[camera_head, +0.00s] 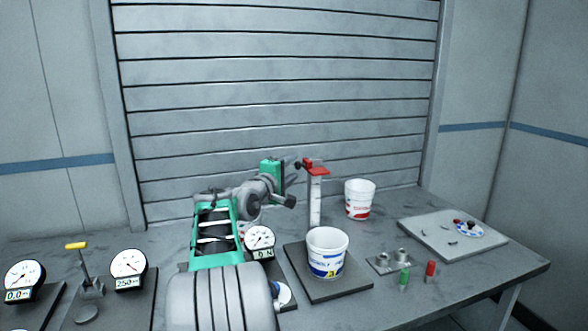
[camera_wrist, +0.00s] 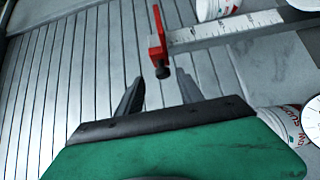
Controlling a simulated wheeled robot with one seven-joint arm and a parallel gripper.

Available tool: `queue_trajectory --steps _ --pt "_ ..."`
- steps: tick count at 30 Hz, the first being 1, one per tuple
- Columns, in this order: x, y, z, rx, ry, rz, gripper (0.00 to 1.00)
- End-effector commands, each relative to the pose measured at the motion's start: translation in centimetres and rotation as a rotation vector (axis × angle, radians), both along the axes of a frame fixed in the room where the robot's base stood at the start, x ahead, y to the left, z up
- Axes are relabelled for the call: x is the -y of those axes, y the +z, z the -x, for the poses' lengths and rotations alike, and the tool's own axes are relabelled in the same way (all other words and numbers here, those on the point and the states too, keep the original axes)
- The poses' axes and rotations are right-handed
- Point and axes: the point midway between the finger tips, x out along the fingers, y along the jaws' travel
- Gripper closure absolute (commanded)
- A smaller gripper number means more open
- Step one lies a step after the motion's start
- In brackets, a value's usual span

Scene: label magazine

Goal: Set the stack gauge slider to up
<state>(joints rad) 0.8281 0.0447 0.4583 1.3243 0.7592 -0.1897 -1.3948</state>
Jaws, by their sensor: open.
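The stack gauge (camera_head: 316,203) is an upright white ruled post on the table, also seen lying across the top of the wrist view (camera_wrist: 225,30). A red slider piece (camera_head: 315,170) sits at the post's upper end in the head view. In the wrist view the red piece (camera_wrist: 157,40) carries a short dark knob (camera_wrist: 162,70). My gripper (camera_head: 294,164) is just left of the red piece. In the wrist view its dark fingers (camera_wrist: 160,92) are apart, with the knob just beyond the gap between them. I see nothing held. Whether a finger touches the knob is unclear.
A white bucket (camera_head: 327,242) with a blue label stands on a dark base (camera_head: 348,284) in front of the gauge. Another bucket (camera_head: 360,189) stands behind right. Dial gauges (camera_head: 128,264) and a T-handle (camera_head: 76,246) are at left. A grey board (camera_head: 425,228) lies at right.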

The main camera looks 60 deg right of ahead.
Motion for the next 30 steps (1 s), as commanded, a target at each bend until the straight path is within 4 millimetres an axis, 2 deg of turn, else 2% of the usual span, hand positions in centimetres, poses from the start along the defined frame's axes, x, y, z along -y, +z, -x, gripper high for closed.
queue_trajectory --steps 4,9,22,23,26,29,30 --pt "-3.3 -0.2 -0.1 0.002 0.004 0.001 0.56" --pt "-5.5 -0.1 0.0 0.002 0.001 0.002 0.56" --pt "-6.0 -0.1 -0.2 0.006 0.006 -0.003 0.56" --pt "-6.2 -0.2 -0.5 0.015 0.015 -0.011 0.56" --pt "-8.5 -1.7 -3.3 0.09 0.092 -0.088 0.56" --pt "-13.5 -4.8 -7.7 0.216 0.217 -0.251 0.56" --pt "-16.2 -6.2 -9.5 0.269 0.267 -0.336 0.56"
